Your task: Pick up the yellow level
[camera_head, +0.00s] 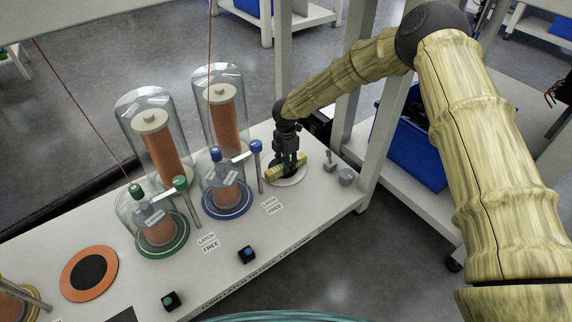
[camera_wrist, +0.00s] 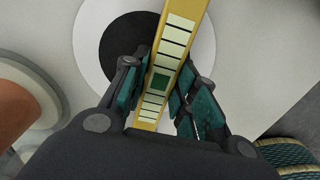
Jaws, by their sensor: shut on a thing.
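The yellow level (camera_head: 281,173) is at the right end of the white bench, over a round white pad with a dark centre. In the wrist view the level (camera_wrist: 179,38) runs between my fingers, with pale segments and a green square on its upper face. My gripper (camera_head: 290,165) points down and is shut on the level; it also shows in the wrist view (camera_wrist: 163,85). The dark centre and white ring of the pad (camera_wrist: 88,45) show beneath the level. I cannot tell whether the level touches the pad.
Glass domes with orange cylinders (camera_head: 224,130) and a blue-ringed base (camera_head: 228,208) stand left of my gripper. A blue-topped post (camera_head: 257,165) is close by. Small grey fittings (camera_head: 346,176) and a white upright (camera_head: 383,120) are to the right. An orange disc (camera_head: 75,285) lies front left.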

